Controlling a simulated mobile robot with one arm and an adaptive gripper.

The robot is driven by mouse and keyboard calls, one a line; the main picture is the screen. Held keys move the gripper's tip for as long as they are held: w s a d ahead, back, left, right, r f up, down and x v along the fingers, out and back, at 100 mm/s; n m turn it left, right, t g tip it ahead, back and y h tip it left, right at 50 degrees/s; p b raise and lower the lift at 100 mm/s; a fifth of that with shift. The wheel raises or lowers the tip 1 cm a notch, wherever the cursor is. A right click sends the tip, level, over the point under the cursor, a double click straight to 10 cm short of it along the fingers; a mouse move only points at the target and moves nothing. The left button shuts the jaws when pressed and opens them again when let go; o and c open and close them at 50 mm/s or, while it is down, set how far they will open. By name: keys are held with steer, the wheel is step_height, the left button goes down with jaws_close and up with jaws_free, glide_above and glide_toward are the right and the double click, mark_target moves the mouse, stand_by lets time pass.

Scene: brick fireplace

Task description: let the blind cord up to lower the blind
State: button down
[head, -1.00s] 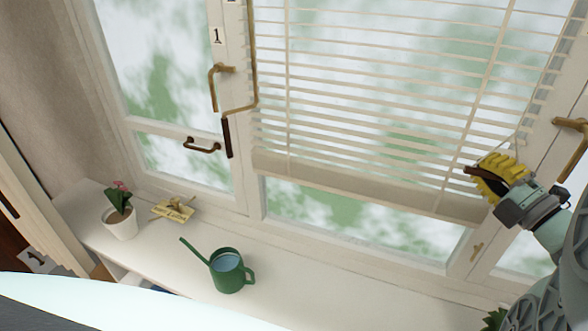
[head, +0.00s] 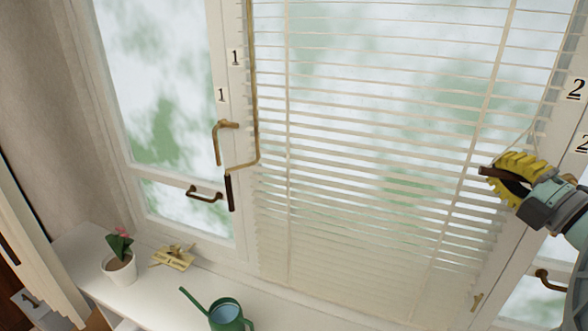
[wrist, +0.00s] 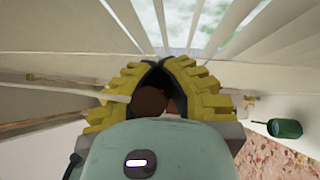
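The white slatted blind (head: 380,130) hangs over the large window, its slats reaching down close to the sill. Its lower end is at the bottom of the head view, and its bottom rail is not clear. My gripper (head: 505,175), with yellow ribbed fingers, is in front of the blind's right side. It is shut on a brown cord pull (head: 495,172). A thin pale cord (head: 526,138) runs up from there toward the right window frame. In the wrist view the brown pull (wrist: 150,101) is between the fingers, partly hidden by them.
A brass crank (head: 255,100) hangs left of the blind. Window handles (head: 219,140) stick out from the frames. A brass handle (head: 548,281) is below my arm.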

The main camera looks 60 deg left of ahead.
steer(key=c, duration=1.4)
jaws_free()
steer(key=shift+s+d+f, duration=0.1)
steer(key=shift+d, duration=0.05)
steer(key=o, duration=0.4)
steer(key=v, duration=1.2)
